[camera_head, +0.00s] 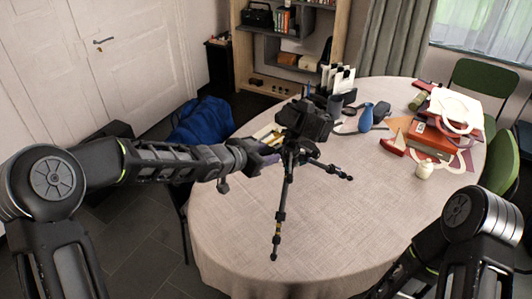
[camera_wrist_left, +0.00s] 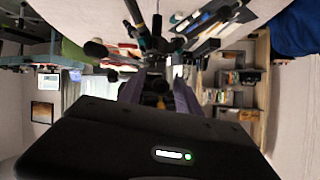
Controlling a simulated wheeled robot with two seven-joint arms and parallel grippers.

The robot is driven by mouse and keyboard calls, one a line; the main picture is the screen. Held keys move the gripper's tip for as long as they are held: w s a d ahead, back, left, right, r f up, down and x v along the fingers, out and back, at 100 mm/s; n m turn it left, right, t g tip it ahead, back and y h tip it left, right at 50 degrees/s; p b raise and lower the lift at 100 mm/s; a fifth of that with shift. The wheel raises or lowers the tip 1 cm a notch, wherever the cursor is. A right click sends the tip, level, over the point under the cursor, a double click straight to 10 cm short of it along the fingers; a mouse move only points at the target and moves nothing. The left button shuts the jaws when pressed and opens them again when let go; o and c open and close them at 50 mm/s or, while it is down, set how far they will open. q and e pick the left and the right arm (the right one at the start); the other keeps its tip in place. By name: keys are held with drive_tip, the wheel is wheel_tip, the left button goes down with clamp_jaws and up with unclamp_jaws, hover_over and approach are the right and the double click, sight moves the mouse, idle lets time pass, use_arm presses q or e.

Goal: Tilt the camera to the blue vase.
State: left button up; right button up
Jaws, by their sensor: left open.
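A black camera (camera_head: 305,120) sits on a black tripod (camera_head: 283,195) whose legs spread on the cloth-covered table (camera_head: 235,225). The blue vase (camera_head: 366,118) stands upright on the table, behind and to the right of the camera. My left gripper (camera_head: 268,152) reaches in from the left, close beside the tripod head. In the left wrist view its two fingers (camera_wrist_left: 159,92) are apart, with dark tripod parts (camera_wrist_left: 143,32) just beyond and between them. I cannot tell whether they touch. My right arm shows at lower right, but its gripper is out of view.
A dark holder with papers (camera_head: 342,85) stands behind the camera. Green chairs (camera_head: 500,160) edge the right. The table's front is clear.

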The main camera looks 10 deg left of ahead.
use_arm(q)
drive_tip(key=p+v, duration=0.2)
drive_tip(key=v, duration=0.5)
drive_tip(key=shift+a+r, duration=0.1)
drive_tip(key=shift+r, duration=0.05)
drive_tip(key=shift+s+a, duration=0.1)
drive_tip(key=shift+s, duration=0.2)
